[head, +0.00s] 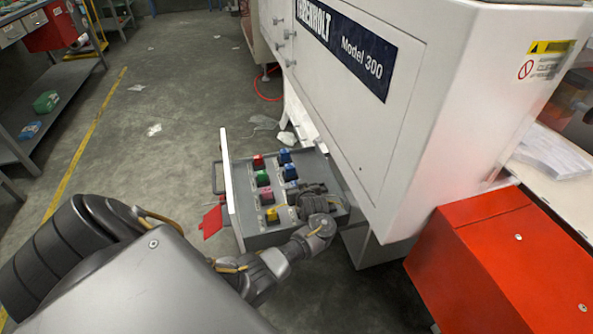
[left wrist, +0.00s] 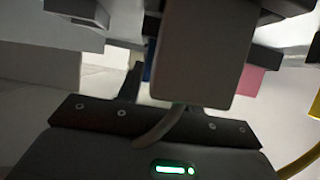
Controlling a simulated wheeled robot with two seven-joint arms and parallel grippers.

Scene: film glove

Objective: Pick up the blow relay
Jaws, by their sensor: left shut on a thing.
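My left gripper (head: 310,192) is down in the right part of a grey drawer tray (head: 262,240) of relays. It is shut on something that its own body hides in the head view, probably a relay. In the left wrist view a large grey-brown block (left wrist: 200,50) with a cable covers the fingertips. Coloured relays stand in the tray: red (head: 258,161), green (head: 262,178), pink (head: 266,196), yellow (head: 272,215) and blue (head: 290,173). No label is readable, so I cannot tell which is the blow relay. My right gripper is not in view.
The tray juts out from under the large white machine (head: 420,110). A red cabinet (head: 500,270) stands at the right. Shelving (head: 55,95) lines the far left. The floor (head: 170,130) between is mostly clear, with a few scraps.

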